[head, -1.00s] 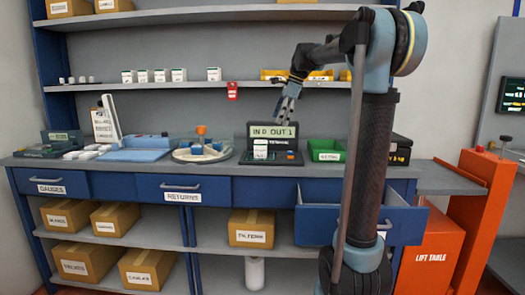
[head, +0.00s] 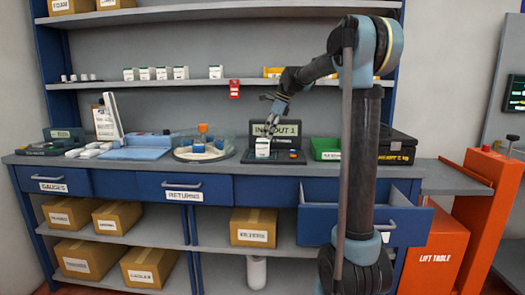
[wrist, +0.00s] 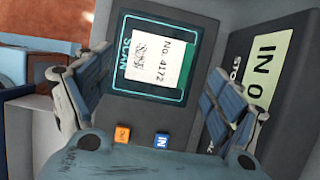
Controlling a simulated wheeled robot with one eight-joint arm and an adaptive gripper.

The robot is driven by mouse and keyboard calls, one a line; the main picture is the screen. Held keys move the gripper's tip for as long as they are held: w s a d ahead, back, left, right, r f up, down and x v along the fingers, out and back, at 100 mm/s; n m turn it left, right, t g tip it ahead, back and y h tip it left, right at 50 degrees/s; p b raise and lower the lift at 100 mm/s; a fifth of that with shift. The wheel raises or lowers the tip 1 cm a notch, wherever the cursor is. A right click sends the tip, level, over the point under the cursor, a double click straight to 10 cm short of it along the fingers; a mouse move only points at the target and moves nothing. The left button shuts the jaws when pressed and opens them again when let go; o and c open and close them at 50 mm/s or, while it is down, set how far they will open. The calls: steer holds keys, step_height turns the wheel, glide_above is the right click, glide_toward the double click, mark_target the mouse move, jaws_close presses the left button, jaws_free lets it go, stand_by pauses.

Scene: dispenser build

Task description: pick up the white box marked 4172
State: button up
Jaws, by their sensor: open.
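The white box marked 4172 (wrist: 157,55) sits on the scan pad (wrist: 121,82) of the dark terminal, its label facing my wrist camera. In the head view the white box (head: 263,147) stands on the terminal in front of the screen reading "IN OUT 1" (head: 286,131). My gripper (head: 271,121) is above the box, pointing down at it. In the wrist view its two fingers (wrist: 153,98) are spread wide, one on each side of the box, with nothing between the pads.
An orange button (wrist: 122,134) and a blue button (wrist: 162,139) lie on the terminal near my gripper. A round clear tray (head: 188,155) stands to the left, a green bin (head: 325,149) to the right. A drawer (head: 400,222) below stands open.

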mark_target(263, 146)
steer(key=shift+d+x, duration=0.1)
steer(key=shift+x, duration=1.6)
steer(key=shift+d+x, duration=0.15)
steer(key=shift+x, duration=1.55)
steer(key=c, duration=1.4)
